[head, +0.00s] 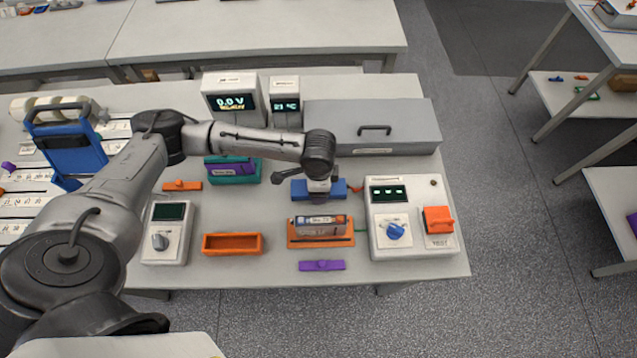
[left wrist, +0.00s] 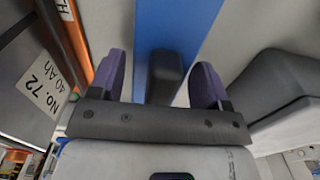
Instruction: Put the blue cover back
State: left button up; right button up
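The blue cover (head: 300,190) lies flat on the table just behind the orange cradle (head: 330,243), which holds a battery cell (head: 318,231). In the left wrist view the cover is a blue strip (left wrist: 205,25) with a dark knob (left wrist: 166,75). My left gripper (head: 319,197) is above the cover, pointing down. In the wrist view its two purple fingertips (left wrist: 160,85) stand apart on both sides of the knob, with a visible gap at least on the left. My right gripper is not in view.
The white cycler box (head: 380,222) with a blue dial and orange switch stands close right. An empty orange tray (head: 232,244) and a purple bar (head: 322,266) are near the front edge. A grey lidded box (head: 400,122) stands behind.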

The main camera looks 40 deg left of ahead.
pick_arm(q)
jog(key=shift+o, duration=0.8)
jog(key=shift+r, duration=0.25)
notch_tip(320, 180, up, 12)
jog(key=p, duration=0.2)
jog(key=shift+f, duration=0.1)
